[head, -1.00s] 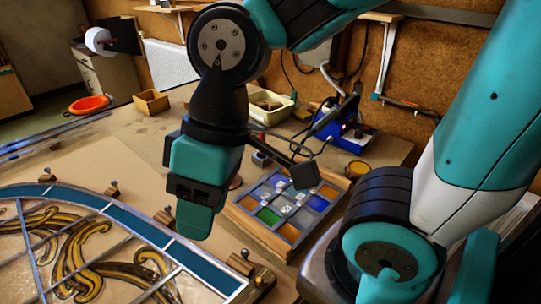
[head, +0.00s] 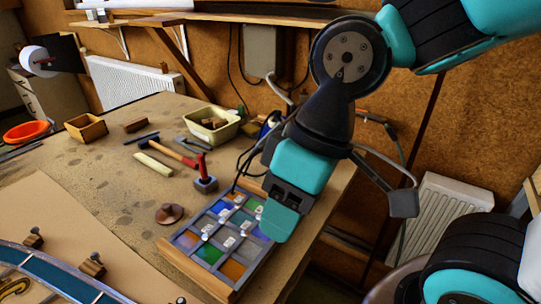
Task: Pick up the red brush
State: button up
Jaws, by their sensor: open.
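A red upright handle (head: 202,166) stands on a small dark grey block (head: 205,185) just behind the tray of coloured glass; it is the likeliest red brush, but I cannot make out bristles. My gripper (head: 278,221) hangs over the right side of the tray, to the right of and nearer than the red handle. It is open and holds nothing that I can see. The gap between its fingers is hidden from this side.
The glass tray (head: 165,247) lies below my gripper. A hammer (head: 172,152), a pale strip (head: 153,164), a brown round piece (head: 169,213) and a cream bin (head: 211,124) lie around the red handle. The leaded panel (head: 62,274) is at the lower left.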

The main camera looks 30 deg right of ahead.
aim_at(202, 163)
jog(key=z, duration=2.5)
jog(key=k, duration=0.65)
jog(key=u, duration=1.9)
jog(key=i, duration=0.3)
jog(key=u, duration=0.35)
